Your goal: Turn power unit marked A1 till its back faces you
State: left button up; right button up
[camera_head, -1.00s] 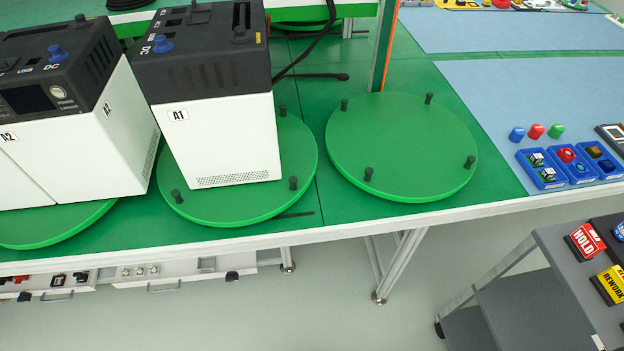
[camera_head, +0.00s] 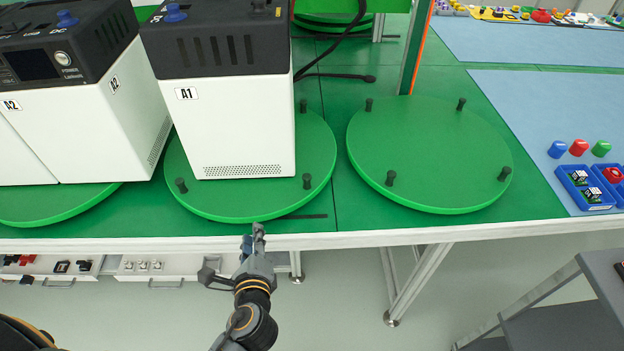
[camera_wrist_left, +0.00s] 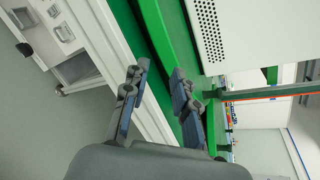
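Power unit A1 (camera_head: 235,130) is a white box with a black slotted top and a blue knob, standing upright on a green turntable (camera_head: 255,208) with short black pegs. Its face toward me carries the A1 label and a dotted vent grille; no display shows on it. My left gripper (camera_head: 257,234) is at the table's front edge, just in front of this turntable and below the unit. In the left wrist view the fingers (camera_wrist_left: 158,88) are apart with nothing held between them. The turntable rim and the unit's vent grille (camera_wrist_left: 207,25) are close beyond them. My right gripper is out of view.
Unit A2 (camera_head: 75,120) stands close on the left on its own turntable. An empty turntable (camera_head: 430,150) with several pegs is to the right. A black cable (camera_head: 335,45) runs behind A1. Blue bins (camera_head: 585,190) and a grey cart (camera_head: 560,315) are at right.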

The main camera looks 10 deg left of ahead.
aim_at(306, 182)
pick_arm(q)
jog(key=w+d+r+m+t+h, duration=0.3)
jog(key=d+r+m+t+h, duration=0.15)
jog(key=d+m, duration=0.65)
jog(key=w+a, duration=0.1)
jog(key=w, duration=0.3)
jog(key=w+a+m+p, duration=0.1)
jog(key=w, duration=0.4)
jog(key=w+m, duration=0.1)
jog(key=w, duration=0.3)
jog(key=shift+w+a+f, duration=0.4)
jog(key=shift+c, duration=0.3)
grip_shut()
